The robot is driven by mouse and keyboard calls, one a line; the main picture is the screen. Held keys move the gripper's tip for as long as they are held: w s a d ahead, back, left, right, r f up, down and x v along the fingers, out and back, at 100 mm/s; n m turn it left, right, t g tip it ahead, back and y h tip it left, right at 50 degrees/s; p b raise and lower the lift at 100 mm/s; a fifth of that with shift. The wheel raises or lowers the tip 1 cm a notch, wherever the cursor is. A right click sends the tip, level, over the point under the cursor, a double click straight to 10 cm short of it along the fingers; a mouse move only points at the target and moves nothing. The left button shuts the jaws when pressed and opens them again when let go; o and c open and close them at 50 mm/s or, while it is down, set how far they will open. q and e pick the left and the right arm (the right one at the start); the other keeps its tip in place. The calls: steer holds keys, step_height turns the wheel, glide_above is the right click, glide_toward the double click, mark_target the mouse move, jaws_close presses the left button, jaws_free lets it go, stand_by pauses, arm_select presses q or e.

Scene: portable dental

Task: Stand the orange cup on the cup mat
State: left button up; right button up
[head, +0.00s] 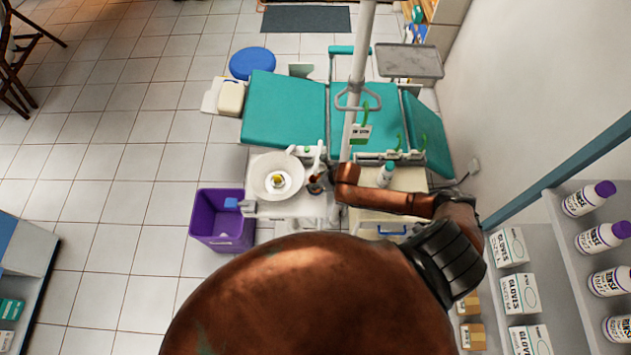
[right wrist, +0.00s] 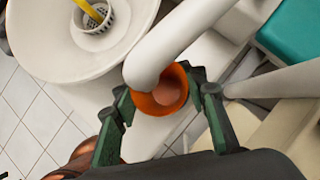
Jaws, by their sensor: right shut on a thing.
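The orange cup (right wrist: 152,104) is between the two green fingers of my right gripper (right wrist: 162,88) in the right wrist view. The gripper is shut on it. I look down into the cup's mouth; a white curved spout (right wrist: 175,42) covers part of its far rim. In the head view my right gripper (head: 317,184) is small and dark beside the white basin unit, and the cup is hard to make out there. I cannot make out the cup mat in either view. My left gripper is not in view.
The white basin (head: 277,178) is left of the gripper, with a yellow item in its drain. A bottle (head: 386,174) stands on a cabinet to the right. A white pole (head: 357,80) rises close behind. A purple bin (head: 222,218) and teal chair (head: 284,112) are nearby.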

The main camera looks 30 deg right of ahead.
steer(key=o, duration=0.8)
steer(key=shift+o, duration=0.2)
steer(key=v, duration=1.2)
